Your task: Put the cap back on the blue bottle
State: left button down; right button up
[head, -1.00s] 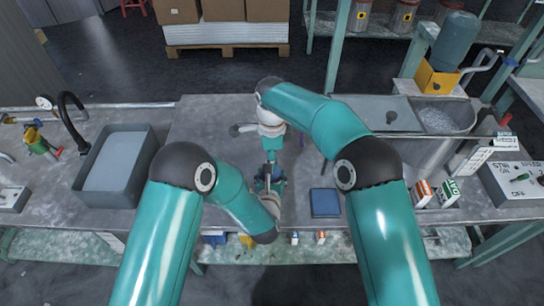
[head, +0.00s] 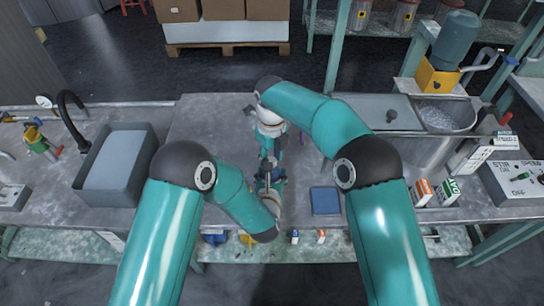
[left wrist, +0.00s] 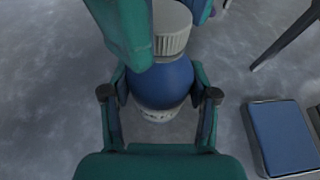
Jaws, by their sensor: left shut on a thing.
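The blue bottle (left wrist: 162,83) stands upright in the left wrist view, with a pale label low on its body. My left gripper (left wrist: 160,98) is shut around it, one finger on each side. A white ribbed cap (left wrist: 173,30) is at the bottle's neck; whether it is seated there cannot be told. A teal finger of my right gripper overlaps the cap's left side, and another part shows at its right. In the head view my right gripper (head: 269,150) is just beyond my left gripper (head: 268,180). Their parts hide the bottle and cap there.
A dark blue pad (head: 325,201) lies right of the grippers. A grey basin (head: 85,185) is at left and a metal sink (head: 443,115) at right. Small cartons (head: 447,192) stand at the right. The bench (head: 205,125) is bare left of the grippers.

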jog(key=shift+o, duration=0.8)
jog(key=shift+r, duration=2.25)
jog(key=shift+n, duration=0.3)
jog(key=shift+c, duration=0.2)
